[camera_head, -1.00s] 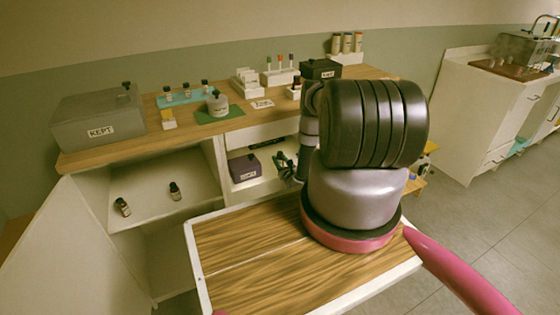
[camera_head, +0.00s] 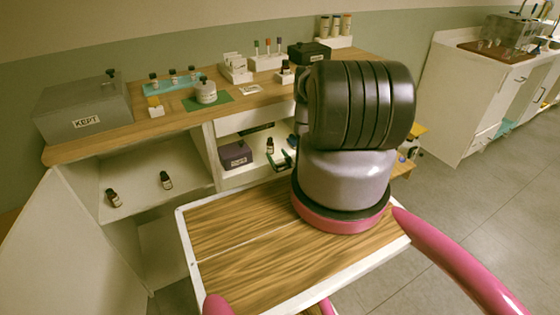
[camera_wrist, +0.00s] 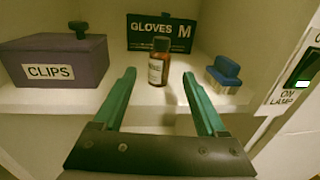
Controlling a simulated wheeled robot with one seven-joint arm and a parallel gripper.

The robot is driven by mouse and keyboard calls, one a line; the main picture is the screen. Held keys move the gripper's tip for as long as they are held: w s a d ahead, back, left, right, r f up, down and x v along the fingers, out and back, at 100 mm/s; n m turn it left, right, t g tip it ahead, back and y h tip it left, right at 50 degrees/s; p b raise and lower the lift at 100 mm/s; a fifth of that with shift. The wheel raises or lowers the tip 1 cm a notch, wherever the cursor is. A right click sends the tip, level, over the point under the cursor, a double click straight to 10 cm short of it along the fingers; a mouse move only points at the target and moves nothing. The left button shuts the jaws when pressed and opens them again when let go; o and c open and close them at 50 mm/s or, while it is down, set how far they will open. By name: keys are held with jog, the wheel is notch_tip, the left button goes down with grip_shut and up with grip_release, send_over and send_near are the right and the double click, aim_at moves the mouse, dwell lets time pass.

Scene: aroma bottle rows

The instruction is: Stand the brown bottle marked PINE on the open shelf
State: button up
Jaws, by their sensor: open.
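A brown bottle (camera_wrist: 158,64) with a dark cap and pale label stands upright on the open shelf (camera_wrist: 50,97). Its label is too small to read. In the head view the bottle (camera_head: 270,146) is just left of my gripper (camera_head: 283,160). In the wrist view my gripper (camera_wrist: 159,77) is open, its two green fingers apart on either side of the bottle's line, with visible gaps. The bottle stands at or just beyond the fingertips; exact depth is hard to tell. Two more dark bottles, one left (camera_head: 113,197) and one right (camera_head: 166,180), stand in the left cabinet compartment.
A purple CLIPS box (camera_wrist: 55,60) is left of the bottle, a GLOVES box (camera_wrist: 160,34) behind, and a blue-topped brush-like item (camera_wrist: 226,76) right. A switch panel (camera_wrist: 300,75) is on the right wall. The wooden tray top (camera_head: 240,245) before me is clear.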

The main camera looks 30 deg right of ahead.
jog(key=shift+s+a, duration=0.15)
jog(key=shift+s, duration=1.85)
